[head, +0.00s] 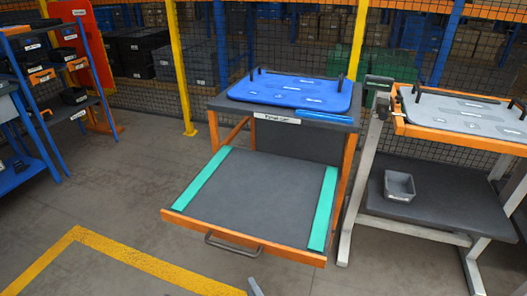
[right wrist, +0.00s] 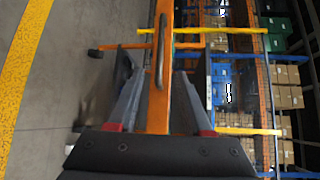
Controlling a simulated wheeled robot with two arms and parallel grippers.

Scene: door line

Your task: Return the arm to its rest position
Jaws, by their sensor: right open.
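My right gripper (right wrist: 158,84) is open, with its two grey fingers apart and nothing held between them. In the head view only a small grey tip of it (head: 255,287) shows at the bottom edge, below the drawer handle. The pull-out shelf (head: 250,195) of the cart is out, with a dark top, green side strips and an orange front edge. Its dark handle (head: 234,245) also shows in the right wrist view (right wrist: 161,50), ahead of the fingers and apart from them in the head view. My left gripper is not in view.
A blue panel (head: 290,92) with black handles lies on the cart top. A grey bench (head: 440,200) with a grey bin (head: 399,186) stands at right. A blue rack (head: 60,90) stands at left. The floor at front left, with a yellow line (head: 150,262), is clear.

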